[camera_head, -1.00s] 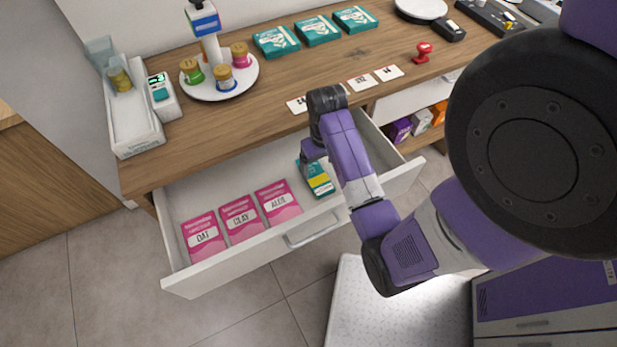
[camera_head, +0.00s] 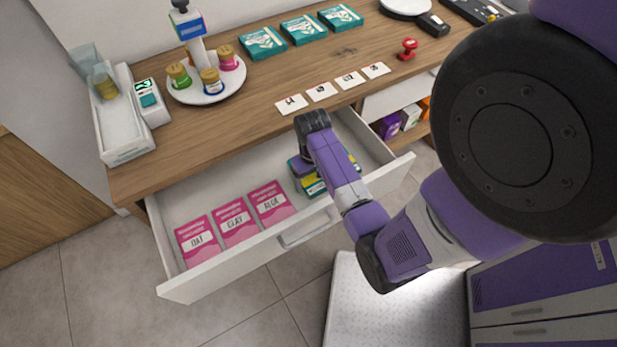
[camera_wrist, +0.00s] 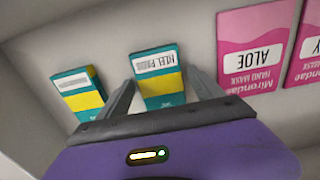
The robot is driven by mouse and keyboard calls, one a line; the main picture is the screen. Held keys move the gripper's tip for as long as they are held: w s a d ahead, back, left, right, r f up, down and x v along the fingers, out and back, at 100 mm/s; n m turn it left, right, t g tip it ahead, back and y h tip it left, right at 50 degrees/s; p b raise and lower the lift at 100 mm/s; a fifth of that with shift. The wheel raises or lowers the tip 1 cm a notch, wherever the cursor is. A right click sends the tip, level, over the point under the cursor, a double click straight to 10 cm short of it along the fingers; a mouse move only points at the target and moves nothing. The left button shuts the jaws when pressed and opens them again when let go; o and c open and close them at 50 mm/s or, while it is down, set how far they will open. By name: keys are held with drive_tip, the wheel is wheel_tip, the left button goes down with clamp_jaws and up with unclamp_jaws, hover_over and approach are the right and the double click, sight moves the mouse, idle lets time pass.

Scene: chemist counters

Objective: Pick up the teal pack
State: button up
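Two teal and yellow packs with white labels lie in the open drawer. In the wrist view, one teal pack (camera_wrist: 158,76) is between my gripper's fingers (camera_wrist: 159,73). The gripper is open, with one finger on each side of this pack and gaps showing. Its label reads something like "HEEL PADS". The other teal pack (camera_wrist: 80,93) lies to the left, outside the left finger. In the head view, my gripper (camera_head: 301,167) is low in the drawer. It partly hides the nearer pack (camera_head: 315,187); the other is mostly hidden behind my arm.
Several pink packs, including the ALOE pack (camera_head: 270,202), fill the left of the drawer (camera_head: 228,268). The drawer walls surround the gripper. Teal boxes (camera_head: 263,43), small cards (camera_head: 322,91) and a round stand (camera_head: 228,91) are on the counter above.

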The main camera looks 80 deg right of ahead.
sight(312, 181)
drive_tip(key=c, duration=1.1)
drive_tip(key=shift+r, duration=0.1)
wheel_tip(312, 181, up, 10)
